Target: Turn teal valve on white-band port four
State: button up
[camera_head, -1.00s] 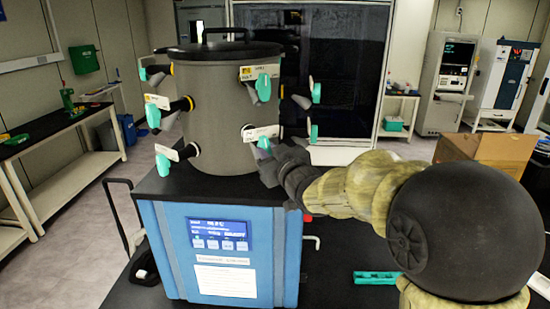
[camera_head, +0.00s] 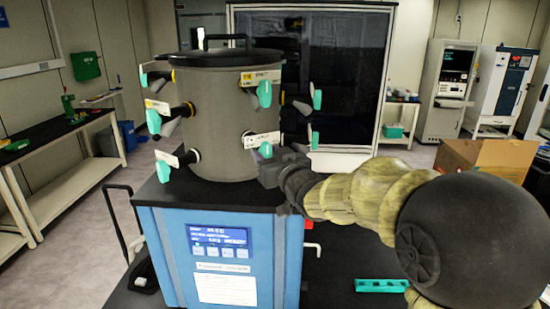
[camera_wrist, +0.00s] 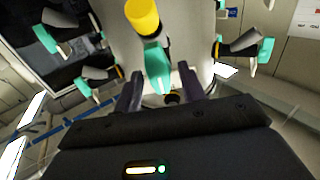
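The grey drum (camera_head: 222,125) carries several ports with teal valve handles. The lower front-right port has a white label (camera_head: 262,140) and a teal valve handle (camera_head: 266,150); the port's band is too small to make out. My gripper (camera_head: 266,167) is just below and right of this handle in the head view, partly covering the port area. In the wrist view my gripper (camera_wrist: 160,70) has its two dark fingers apart, with a teal handle (camera_wrist: 156,66) between them. Gaps show on both sides; I cannot tell whether it touches. A yellow cylinder (camera_wrist: 143,16) is beyond this handle.
Another teal handle (camera_head: 264,93) with a yellow-marked label is above. More handles (camera_head: 316,99) are on the drum's right and left sides. The drum stands on a blue base (camera_head: 175,260) with a display. A teal tray (camera_head: 380,285) and a cardboard box (camera_head: 490,160) are at right.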

jog(key=shift+w+d+f, duration=0.1)
jog(key=shift+w+f, duration=0.05)
jog(key=shift+f, duration=0.05)
jog(key=shift+d, duration=0.1)
jog(key=shift+s+f, duration=0.1)
jog(key=shift+s, duration=0.4)
jog(key=b+v, duration=0.4)
jog(key=v, duration=1.2)
jog(key=shift+s+d+r+b, duration=0.15)
jog(key=shift+d+r+b, duration=0.05)
jog(key=shift+b, duration=0.15)
